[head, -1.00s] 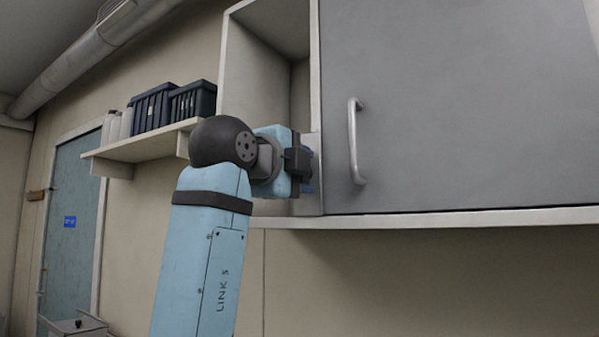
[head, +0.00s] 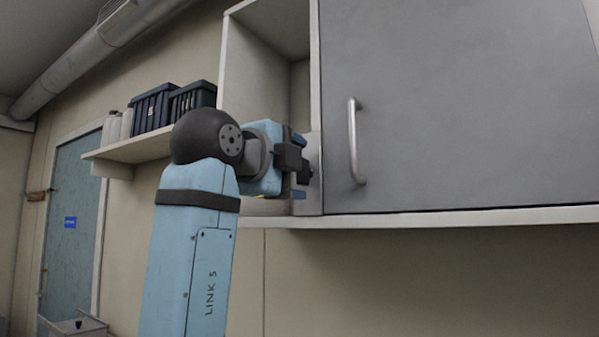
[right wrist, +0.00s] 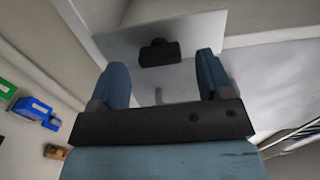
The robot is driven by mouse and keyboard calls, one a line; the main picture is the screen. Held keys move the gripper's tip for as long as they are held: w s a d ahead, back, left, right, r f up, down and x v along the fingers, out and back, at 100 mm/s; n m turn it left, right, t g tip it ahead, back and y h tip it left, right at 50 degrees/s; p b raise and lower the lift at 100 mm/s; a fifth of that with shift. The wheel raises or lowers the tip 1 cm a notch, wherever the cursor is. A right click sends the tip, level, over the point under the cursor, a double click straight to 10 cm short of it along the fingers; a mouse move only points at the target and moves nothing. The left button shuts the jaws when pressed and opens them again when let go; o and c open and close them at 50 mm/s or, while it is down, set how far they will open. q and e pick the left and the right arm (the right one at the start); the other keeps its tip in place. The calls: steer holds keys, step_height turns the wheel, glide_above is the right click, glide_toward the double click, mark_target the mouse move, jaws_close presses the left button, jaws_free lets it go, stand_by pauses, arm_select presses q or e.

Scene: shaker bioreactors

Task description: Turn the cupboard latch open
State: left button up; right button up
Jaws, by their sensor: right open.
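The cupboard (head: 450,110) has a grey door with a vertical bar handle (head: 354,140). A pale metal plate (head: 314,190) stands at the door's left edge. The dark latch (head: 304,173) on it is partly hidden by my gripper; the right wrist view shows it as a short black block (right wrist: 160,53), wider than tall in that picture. My right gripper (head: 303,167) is just left of the plate. In the right wrist view its blue fingers (right wrist: 162,72) are spread and empty, with the latch beyond the gap between them. My left gripper is out of view.
An open cupboard compartment (head: 255,80) lies behind my right arm. A wall shelf (head: 135,150) at left carries dark crates (head: 152,108) and pale containers. A ledge (head: 450,217) runs under the door. The space before the door is clear.

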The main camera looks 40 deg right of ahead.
steer(key=v, duration=1.1)
steer(key=shift+a+b, duration=0.25)
steer(key=shift+b, duration=0.15)
steer(key=shift+s, duration=0.1)
